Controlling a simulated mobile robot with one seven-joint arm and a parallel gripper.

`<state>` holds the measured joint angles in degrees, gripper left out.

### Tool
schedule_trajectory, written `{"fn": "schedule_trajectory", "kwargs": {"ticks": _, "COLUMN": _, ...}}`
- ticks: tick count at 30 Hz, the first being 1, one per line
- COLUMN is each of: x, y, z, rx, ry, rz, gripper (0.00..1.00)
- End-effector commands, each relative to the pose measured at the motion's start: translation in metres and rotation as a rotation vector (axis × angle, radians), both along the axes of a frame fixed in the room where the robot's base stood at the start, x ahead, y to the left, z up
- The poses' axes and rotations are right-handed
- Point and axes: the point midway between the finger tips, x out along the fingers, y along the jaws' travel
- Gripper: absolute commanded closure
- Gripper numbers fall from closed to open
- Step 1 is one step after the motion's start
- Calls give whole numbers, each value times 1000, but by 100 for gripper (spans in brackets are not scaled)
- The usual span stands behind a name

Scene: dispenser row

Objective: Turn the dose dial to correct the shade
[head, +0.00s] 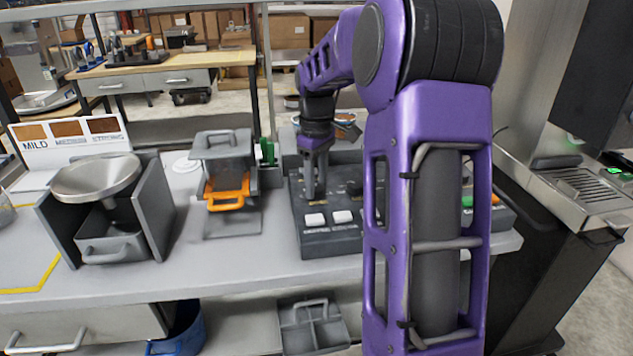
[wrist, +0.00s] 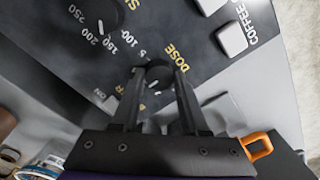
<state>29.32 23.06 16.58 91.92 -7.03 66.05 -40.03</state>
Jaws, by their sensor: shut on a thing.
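The dose dial (wrist: 157,74) is a dark round knob on the dark control panel (wrist: 207,60), with yellow "DOSE" lettering beside it in the wrist view. My gripper (wrist: 157,84) is shut on the dial, one finger on each side. In the head view my gripper (head: 315,192) points straight down onto the panel (head: 330,243) and hides the dial. A shade card (head: 68,132) with three brown swatches stands at the far left; "MILD" is readable on it. I cannot make out the dial's exact setting.
A second dial (wrist: 100,17) and white buttons (head: 342,217) sit on the same panel. Left of it are a grey stand with an orange-handled drawer (head: 229,194) and a steel funnel dish (head: 95,177) on a grey holder. A steel machine (head: 575,190) stands at right.

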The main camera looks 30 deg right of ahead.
Motion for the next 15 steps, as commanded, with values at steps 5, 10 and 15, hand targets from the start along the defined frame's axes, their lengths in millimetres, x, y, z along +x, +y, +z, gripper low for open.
{"fn": "schedule_trajectory", "kwargs": {"ticks": 5, "x": 0, "y": 0, "z": 1, "rx": 0, "ry": 0, "rz": -25, "gripper": 100}}
{"fn": "schedule_trajectory", "kwargs": {"ticks": 10, "x": 0, "y": 1, "z": 2, "rx": 0, "ry": 1, "rz": -99, "gripper": 100}}
{"fn": "schedule_trajectory", "kwargs": {"ticks": 15, "x": 0, "y": 1, "z": 3, "rx": 0, "ry": 2, "rz": -221, "gripper": 100}}
